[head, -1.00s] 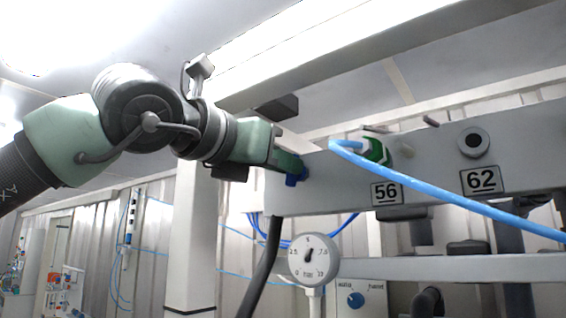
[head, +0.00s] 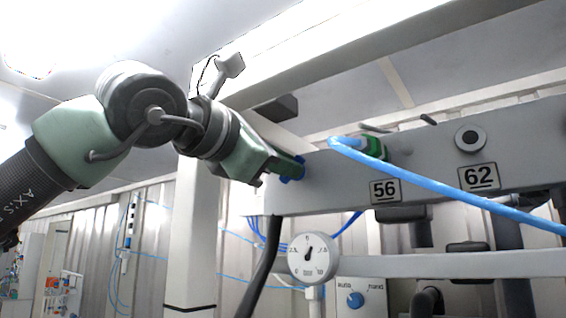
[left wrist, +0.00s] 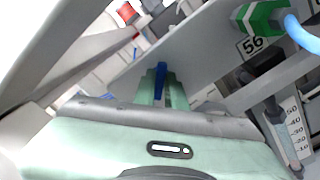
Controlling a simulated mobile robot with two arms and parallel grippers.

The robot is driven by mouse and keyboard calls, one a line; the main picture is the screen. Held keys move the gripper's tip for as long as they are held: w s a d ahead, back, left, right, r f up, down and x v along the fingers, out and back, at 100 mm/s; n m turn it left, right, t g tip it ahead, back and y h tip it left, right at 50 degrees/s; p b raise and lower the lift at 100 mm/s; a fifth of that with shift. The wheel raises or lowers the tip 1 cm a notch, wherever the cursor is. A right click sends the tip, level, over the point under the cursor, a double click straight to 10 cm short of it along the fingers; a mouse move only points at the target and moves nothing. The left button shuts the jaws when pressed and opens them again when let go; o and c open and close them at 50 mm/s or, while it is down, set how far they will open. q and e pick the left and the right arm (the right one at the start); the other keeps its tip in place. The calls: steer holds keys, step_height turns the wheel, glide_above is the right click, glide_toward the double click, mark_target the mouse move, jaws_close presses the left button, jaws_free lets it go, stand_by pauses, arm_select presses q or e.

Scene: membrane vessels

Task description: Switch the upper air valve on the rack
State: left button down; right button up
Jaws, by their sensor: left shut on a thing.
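My left gripper (head: 290,167) is at the left end of the grey rack beam (head: 330,193), its green fingers shut on a small blue valve handle (head: 299,172). The handle is mostly hidden by the fingers in the head view. In the left wrist view the blue handle (left wrist: 161,76) stands between the two green fingers (left wrist: 161,90), beside the grey beam face. My right gripper is in neither view.
A green fitting (head: 374,147) with a light blue hose (head: 450,195) sits right of my gripper, above label 56 (head: 385,191). Label 62 (head: 479,177) is farther right. A round gauge (head: 312,257) and a box with a blue knob (head: 355,299) are below.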

arm_select(q)
steer(key=shift+m+p, duration=0.7)
steer(key=shift+m, duration=3.4)
steer(key=c, duration=1.5)
jaws_free()
steer(key=shift+f, duration=0.1)
steer(key=shift+o, duration=0.2)
steer(key=shift+w+d, duration=0.1)
steer(key=shift+d, duration=0.05)
steer(key=b+v, duration=0.3)
steer(key=v, duration=0.5)
steer(key=shift+b, duration=0.4)
